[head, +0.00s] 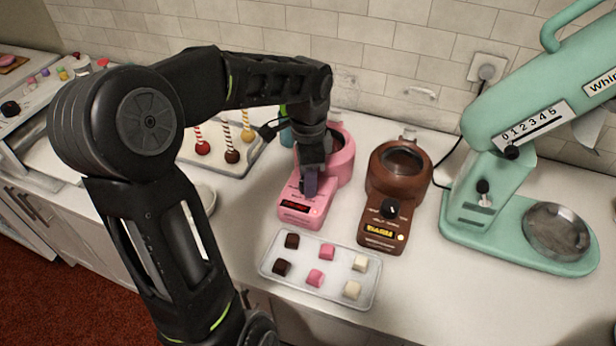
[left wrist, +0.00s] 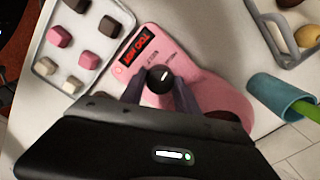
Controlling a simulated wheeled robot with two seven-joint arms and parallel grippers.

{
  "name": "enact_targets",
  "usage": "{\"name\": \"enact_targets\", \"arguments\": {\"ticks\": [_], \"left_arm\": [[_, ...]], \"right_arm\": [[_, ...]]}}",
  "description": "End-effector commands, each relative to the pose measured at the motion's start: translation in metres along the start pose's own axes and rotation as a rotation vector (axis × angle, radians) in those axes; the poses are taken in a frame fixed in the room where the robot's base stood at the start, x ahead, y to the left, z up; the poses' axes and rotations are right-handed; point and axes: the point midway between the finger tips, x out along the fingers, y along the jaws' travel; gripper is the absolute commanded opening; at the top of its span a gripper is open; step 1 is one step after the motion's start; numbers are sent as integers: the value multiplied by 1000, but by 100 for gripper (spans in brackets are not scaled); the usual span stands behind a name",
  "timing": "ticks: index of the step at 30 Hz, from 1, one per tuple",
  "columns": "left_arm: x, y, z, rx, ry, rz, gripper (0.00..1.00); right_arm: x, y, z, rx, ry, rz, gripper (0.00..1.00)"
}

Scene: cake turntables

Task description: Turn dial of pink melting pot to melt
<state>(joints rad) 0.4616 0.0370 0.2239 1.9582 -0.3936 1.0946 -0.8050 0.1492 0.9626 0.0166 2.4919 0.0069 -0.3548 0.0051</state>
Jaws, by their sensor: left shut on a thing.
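The pink melting pot (head: 341,160) stands on the counter, with its control panel facing the front. My left gripper (head: 309,184) reaches down over the panel and hides the dial in the head view. In the left wrist view the black dial (left wrist: 160,78), with a white mark, sits between the two fingertips of my left gripper (left wrist: 160,92), which is shut on it. The pink panel (left wrist: 186,62) carries a black display (left wrist: 137,45) with red lettering, upside down and too small to read surely. My right gripper is not in view.
A white tray (head: 270,262) with several brown, pink and white cubes lies in front. A brown melting pot (head: 398,165) stands to the right, then a mint stand mixer (head: 480,190). A teal cup (left wrist: 283,96) is behind the pink pot, near a cake-pop tray (head: 196,160).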

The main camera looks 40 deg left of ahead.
Motion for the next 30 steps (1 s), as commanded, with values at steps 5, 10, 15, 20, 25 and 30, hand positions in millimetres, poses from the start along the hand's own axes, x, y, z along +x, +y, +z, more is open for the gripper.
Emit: {"name": "enact_targets", "arguments": {"ticks": [5, 10, 15, 20, 25, 30], "left_arm": [[0, 0, 0, -11, 0, -1, 0], [0, 0, 0, -55, 0, -1, 0], [0, 0, 0, -139, 1, -1, 0], [0, 0, 0, -254, 1, -1, 0], [0, 0, 0, -403, 1, -2, 0], [0, -1, 0, -558, 1, -2, 0]], "right_arm": [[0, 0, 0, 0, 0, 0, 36], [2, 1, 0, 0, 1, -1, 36], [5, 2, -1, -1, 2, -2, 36], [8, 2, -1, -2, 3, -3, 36], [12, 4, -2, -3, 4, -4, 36], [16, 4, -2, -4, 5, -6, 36]]}}
